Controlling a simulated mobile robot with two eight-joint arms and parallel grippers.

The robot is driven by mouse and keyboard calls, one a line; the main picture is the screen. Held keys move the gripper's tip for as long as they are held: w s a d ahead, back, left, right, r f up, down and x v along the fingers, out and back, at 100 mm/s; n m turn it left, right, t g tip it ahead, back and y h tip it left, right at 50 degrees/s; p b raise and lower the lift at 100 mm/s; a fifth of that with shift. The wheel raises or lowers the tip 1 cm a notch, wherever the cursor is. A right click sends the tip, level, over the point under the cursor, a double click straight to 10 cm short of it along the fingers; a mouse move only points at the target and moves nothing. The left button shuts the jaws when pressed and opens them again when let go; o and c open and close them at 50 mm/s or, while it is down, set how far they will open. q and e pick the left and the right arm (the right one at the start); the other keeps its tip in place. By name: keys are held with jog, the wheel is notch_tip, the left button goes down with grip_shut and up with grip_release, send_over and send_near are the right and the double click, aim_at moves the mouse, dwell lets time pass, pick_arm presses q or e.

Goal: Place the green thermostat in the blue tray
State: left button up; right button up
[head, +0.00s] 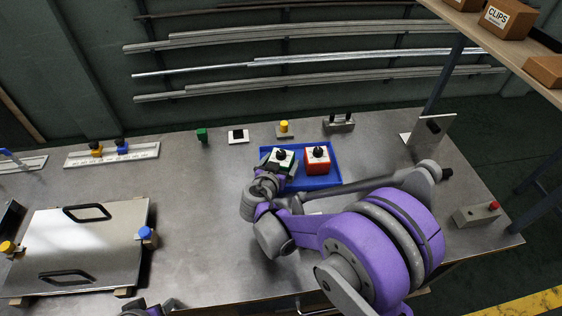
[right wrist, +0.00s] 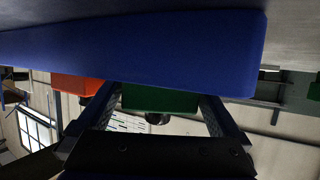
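The green thermostat (head: 283,158), with a white face and black knob, is at the left side of the blue tray (head: 327,180). In the right wrist view, its green body (right wrist: 160,98) is between the fingers, close against both, partly hidden by the tray wall (right wrist: 150,50). My right gripper (head: 268,183) is at the tray's front left corner and appears shut on the thermostat. Whether the thermostat touches the tray floor is hidden. Only a bit of my left arm shows at the bottom edge; its fingers are not in view.
A red thermostat (head: 317,160) stands in the tray, right of the green one. A small green block (head: 202,135), a white plate with a black square (head: 238,136) and a yellow button (head: 284,127) are behind. A metal panel (head: 80,245) lies left. The table's middle is clear.

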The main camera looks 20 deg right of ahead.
jog(key=shift+a+r, duration=0.1)
jog(key=shift+r, duration=0.05)
jog(key=v, duration=1.2)
jog(key=shift+s, duration=0.1)
